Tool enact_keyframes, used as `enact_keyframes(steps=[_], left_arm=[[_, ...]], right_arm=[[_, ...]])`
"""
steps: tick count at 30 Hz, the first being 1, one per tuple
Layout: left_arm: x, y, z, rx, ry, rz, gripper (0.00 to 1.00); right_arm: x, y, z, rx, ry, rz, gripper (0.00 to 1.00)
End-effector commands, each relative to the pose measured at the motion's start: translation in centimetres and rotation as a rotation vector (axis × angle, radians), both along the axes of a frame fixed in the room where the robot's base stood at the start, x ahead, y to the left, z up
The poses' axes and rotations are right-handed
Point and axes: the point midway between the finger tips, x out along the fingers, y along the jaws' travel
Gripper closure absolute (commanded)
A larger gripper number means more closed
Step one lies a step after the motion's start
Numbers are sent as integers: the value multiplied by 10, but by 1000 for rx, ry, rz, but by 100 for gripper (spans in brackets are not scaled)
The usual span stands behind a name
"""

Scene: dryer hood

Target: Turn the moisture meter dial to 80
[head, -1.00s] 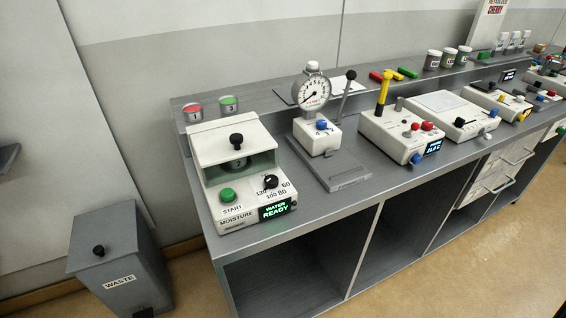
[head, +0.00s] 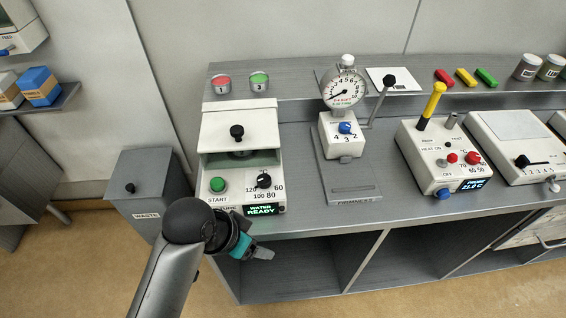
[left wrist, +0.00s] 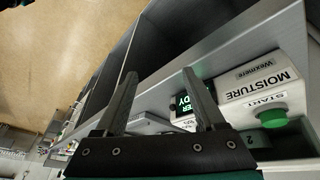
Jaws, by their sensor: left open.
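The moisture meter (head: 240,155) is a white box at the left end of the counter. Its black dial (head: 263,180) sits on the front panel, ringed by the numbers 120, 100, 80 and 60; its exact setting is too small to tell. Beside it are a green START button (head: 217,184) and a lit display (head: 262,210) reading WATER READY. My left gripper (head: 265,254) is in front of and below the meter, apart from it. In the left wrist view its two fingers (left wrist: 160,88) are spread and empty, with the meter's MOISTURE label (left wrist: 262,84) to the right. My right gripper is not in view.
The firmness tester (head: 343,135) with gauge and lever stands right of the meter. Farther right is a white device (head: 440,150) with a yellow handle. A grey waste bin (head: 150,185) stands left of the counter. Open shelves (head: 310,265) lie below the counter edge.

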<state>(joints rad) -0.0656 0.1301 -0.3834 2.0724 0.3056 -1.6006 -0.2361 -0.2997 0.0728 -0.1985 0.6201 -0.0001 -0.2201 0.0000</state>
Motion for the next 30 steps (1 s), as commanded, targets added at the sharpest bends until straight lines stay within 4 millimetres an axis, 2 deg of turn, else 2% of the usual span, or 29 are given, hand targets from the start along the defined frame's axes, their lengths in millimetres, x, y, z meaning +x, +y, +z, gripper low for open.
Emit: enact_keyframes(steps=[5, 12, 18, 23, 30], left_arm=[[18, -24, 17, 2, -18, -161, 29], [44, -53, 40, 31, -43, -400, 29], [69, -68, 67, 99, -56, -631, 29], [90, -70, 95, 186, -53, -815, 29], [123, -54, 144, 334, -20, -1021, 29]], right_arm=[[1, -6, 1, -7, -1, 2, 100], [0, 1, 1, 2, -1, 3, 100], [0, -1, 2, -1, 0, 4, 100], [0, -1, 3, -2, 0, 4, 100], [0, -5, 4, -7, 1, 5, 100]])
